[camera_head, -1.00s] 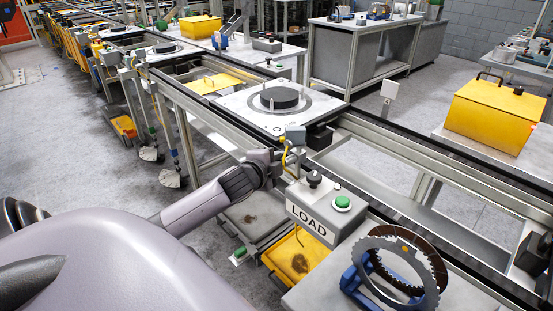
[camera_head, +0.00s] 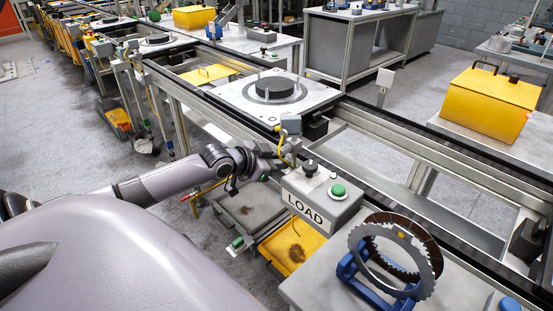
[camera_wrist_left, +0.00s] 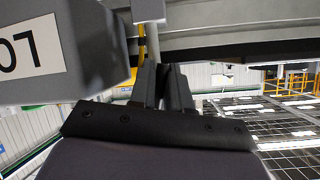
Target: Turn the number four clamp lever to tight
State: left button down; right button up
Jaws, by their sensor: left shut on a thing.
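My left gripper (camera_head: 272,166) is at the near side of the conveyor rail, just left of the grey LOAD box (camera_head: 318,205). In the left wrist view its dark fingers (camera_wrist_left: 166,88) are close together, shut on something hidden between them. I cannot make out a lever marked four, or whether one is in the grip. A thin red and yellow bar (camera_head: 203,190) shows below my left forearm; I cannot tell what it is. A white pallet plate (camera_head: 240,96) with a dark round disc (camera_head: 275,88) sits on the conveyor beyond the gripper. My right gripper is not in view.
A grey sensor box (camera_head: 291,124) with a yellow cable (camera_head: 283,150) stands close to the gripper. A toothed ring (camera_head: 357,262) stands on a blue holder at front right. Yellow bin (camera_head: 490,108) stands right.

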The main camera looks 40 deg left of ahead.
pick_arm(q)
jog(key=shift+d+f+n+h+b, duration=0.2)
jog(key=shift+d+n+h+b, duration=0.15)
jog(key=shift+n+h+b, duration=0.4)
jog(key=shift+d+n+b, duration=0.15)
jog(key=shift+n+b, duration=0.1)
jog(key=shift+b, duration=0.1)
jog(key=shift+r+h, duration=0.1)
jog(key=shift+h, duration=0.15)
jog(key=c, duration=1.2)
grip_release()
jog(key=shift+o, duration=0.2)
jog(key=shift+s, duration=0.15)
